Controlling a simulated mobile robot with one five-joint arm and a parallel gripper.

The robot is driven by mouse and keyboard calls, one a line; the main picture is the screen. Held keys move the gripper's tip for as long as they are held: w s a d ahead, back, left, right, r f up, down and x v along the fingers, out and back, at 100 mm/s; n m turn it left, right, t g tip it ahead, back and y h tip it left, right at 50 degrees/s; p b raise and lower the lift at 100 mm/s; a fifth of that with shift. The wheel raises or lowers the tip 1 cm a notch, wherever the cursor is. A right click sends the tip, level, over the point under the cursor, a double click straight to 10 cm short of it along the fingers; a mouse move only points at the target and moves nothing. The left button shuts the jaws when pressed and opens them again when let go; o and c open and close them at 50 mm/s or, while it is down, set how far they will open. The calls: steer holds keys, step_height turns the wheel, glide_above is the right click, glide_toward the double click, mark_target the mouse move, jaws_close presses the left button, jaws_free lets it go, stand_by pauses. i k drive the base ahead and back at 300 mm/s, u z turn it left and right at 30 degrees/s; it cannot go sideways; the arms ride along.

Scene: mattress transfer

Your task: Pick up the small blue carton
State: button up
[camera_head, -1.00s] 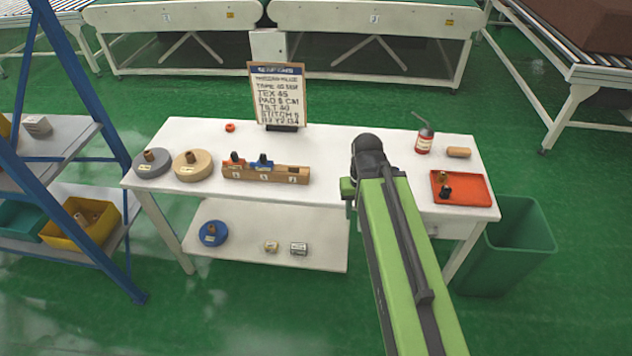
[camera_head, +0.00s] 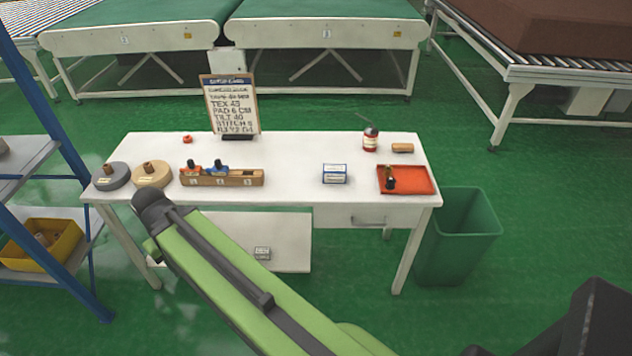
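The small blue carton (camera_head: 335,174), white with blue bands, stands on the white table (camera_head: 300,150) right of its middle, left of the red tray. My green arm (camera_head: 235,275) reaches in from the bottom to the table's front left. Its dark end (camera_head: 152,205) is in front of the table's left part, well left of the carton and apart from it. The fingers of my gripper cannot be made out in this view.
A wooden block with small parts (camera_head: 222,177) and two round spools (camera_head: 151,174) stand at the table's left. A red tray (camera_head: 420,181), a red bottle (camera_head: 370,140) and a green bin (camera_head: 463,240) are at the right. The tabletop around the carton is clear.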

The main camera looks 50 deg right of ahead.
mark_target(330, 172)
steer(key=z, duration=0.3)
steer(key=i, duration=1)
steer(key=u, duration=0.3)
